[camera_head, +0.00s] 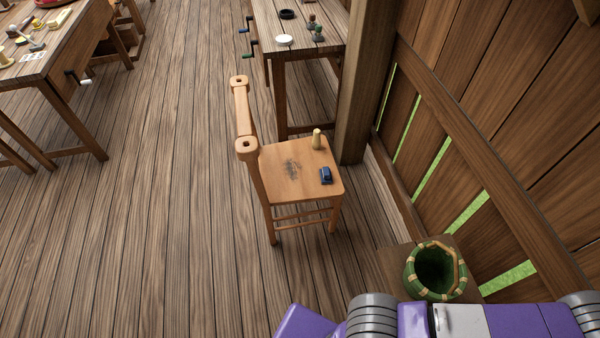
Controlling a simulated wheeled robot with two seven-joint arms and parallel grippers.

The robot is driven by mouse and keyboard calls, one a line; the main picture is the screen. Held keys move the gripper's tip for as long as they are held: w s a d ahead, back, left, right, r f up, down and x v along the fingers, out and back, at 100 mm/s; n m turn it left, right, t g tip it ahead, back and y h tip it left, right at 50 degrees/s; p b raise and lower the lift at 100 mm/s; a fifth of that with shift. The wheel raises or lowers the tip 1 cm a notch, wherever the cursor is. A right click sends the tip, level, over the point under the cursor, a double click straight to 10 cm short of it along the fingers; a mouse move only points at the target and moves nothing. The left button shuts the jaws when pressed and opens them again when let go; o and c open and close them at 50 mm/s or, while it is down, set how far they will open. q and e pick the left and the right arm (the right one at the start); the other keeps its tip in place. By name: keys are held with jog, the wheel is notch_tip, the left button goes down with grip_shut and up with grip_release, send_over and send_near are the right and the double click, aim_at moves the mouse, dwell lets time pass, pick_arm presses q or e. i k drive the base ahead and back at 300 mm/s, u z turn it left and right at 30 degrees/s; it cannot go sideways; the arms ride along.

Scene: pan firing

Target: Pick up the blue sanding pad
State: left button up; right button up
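The blue sanding pad (326,175) is a small dark-blue block. It lies on the seat of a wooden chair (283,187), near the seat's right side. Neither of my grippers shows in the head view. Only a purple and grey part of my own body is visible along the bottom edge, well apart from the chair and the pad.
A pale wooden peg-like object (317,139) stands on the seat behind the pad. A green basket (436,270) stands at the lower right by the plank wall (480,120). Workbenches with small items (300,40) stand behind and at left (50,60). Floor left of the chair is clear.

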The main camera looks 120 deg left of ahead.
aim_at(325, 174)
jog(key=u, duration=3.7)
jog(key=i, duration=1.65)
